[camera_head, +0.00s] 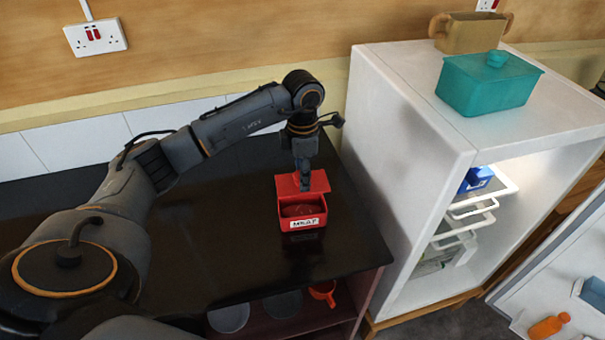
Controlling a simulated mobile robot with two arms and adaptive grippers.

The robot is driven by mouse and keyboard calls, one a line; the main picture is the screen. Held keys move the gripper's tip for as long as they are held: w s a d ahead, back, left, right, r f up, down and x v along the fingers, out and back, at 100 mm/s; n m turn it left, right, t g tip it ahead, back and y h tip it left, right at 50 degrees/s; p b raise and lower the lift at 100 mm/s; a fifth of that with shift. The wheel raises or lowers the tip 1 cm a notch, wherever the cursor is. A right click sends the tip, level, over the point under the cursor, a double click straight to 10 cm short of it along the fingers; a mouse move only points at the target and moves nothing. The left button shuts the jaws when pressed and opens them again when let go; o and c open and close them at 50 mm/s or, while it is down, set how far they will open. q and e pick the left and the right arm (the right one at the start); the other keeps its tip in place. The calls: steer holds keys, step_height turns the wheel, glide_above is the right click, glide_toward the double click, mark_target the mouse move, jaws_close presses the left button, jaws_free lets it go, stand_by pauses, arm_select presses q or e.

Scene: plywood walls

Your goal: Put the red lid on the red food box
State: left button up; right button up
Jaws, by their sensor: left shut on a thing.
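The red food box (289,222) stands on the black counter, with a white "MEAT" label on its front and brown contents showing inside. The red lid (318,182) is over the back part of the box, and the front part of the box is uncovered. My left gripper (304,186) points down from above and is shut on the lid. The fingertips are small and partly hidden against the lid. I cannot tell whether the lid touches the box rim. My right gripper is not in view.
The black counter (215,240) is clear around the box. A white fridge (400,150) stands to the right, its door open, with a teal lidded box (487,88) and a tan pot (468,36) on top. Plates (229,317) and an orange mug (323,292) sit under the counter.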

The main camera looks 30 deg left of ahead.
arm_select(q)
steer(key=shift+f+b, duration=1.75)
steer(key=shift+f, duration=0.65)
steer(key=shift+f+b, duration=1)
steer(key=shift+f, duration=0.2)
steer(key=shift+f+b, duration=0.25)
steer(key=shift+b, duration=0.05)
steer(key=shift+f, duration=0.2)
steer(key=o, duration=1.1)
